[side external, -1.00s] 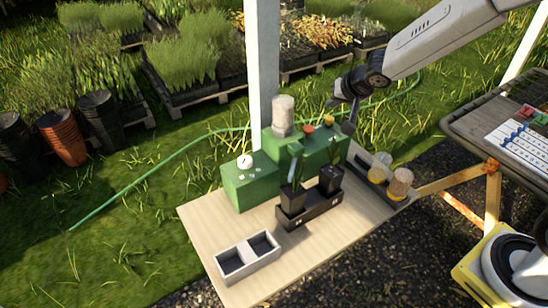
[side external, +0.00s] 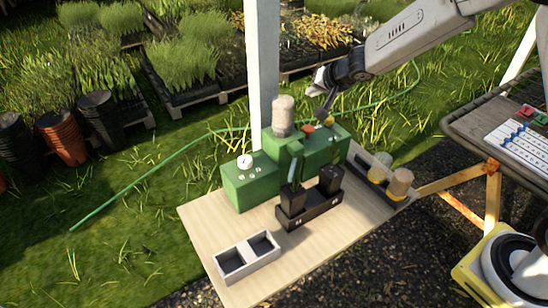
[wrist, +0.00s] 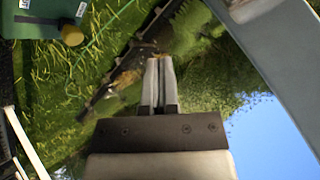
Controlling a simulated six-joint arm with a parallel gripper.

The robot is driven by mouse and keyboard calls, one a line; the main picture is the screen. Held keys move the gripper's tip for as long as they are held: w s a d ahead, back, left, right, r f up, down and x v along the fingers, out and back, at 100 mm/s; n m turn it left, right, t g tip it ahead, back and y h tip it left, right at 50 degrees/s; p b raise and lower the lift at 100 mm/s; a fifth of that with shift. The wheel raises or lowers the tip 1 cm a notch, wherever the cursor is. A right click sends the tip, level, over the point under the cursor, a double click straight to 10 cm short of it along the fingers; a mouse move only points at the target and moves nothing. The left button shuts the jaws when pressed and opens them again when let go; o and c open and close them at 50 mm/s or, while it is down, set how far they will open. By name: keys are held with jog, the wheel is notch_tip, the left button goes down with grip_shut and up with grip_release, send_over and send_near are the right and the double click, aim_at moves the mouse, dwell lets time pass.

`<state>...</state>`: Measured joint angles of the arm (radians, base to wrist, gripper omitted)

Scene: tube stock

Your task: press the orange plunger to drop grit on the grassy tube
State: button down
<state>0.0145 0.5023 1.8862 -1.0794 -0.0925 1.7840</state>
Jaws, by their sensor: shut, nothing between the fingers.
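The orange plunger (side external: 308,129) stands on top of the green machine (side external: 262,187). A yellow knob (side external: 329,121) is just to its right and also shows in the wrist view (wrist: 72,35). My gripper (side external: 321,116) is shut and empty, above the machine's top close to both knobs. I cannot tell whether it touches either. Its closed fingers show in the wrist view (wrist: 159,62), where the orange plunger is not visible. Two black tubes, left (side external: 293,198) and right (side external: 330,179), stand in a dark holder (side external: 307,212). Which one is grassy is hard to tell.
A pale two-compartment box (side external: 247,258) sits at the front of the wooden board (side external: 203,232). A dark tray (side external: 365,166) with cylinders is at the right. A white post (side external: 262,70) rises behind the machine. A gauge (side external: 244,161) tops its left part.

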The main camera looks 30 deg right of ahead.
aim_at(306, 127)
jog(key=shift+f, duration=0.3)
jog(key=shift+f, duration=4.1)
jog(key=shift+f, duration=1.3)
dwell(1.1)
jog(key=shift+r, duration=1.25)
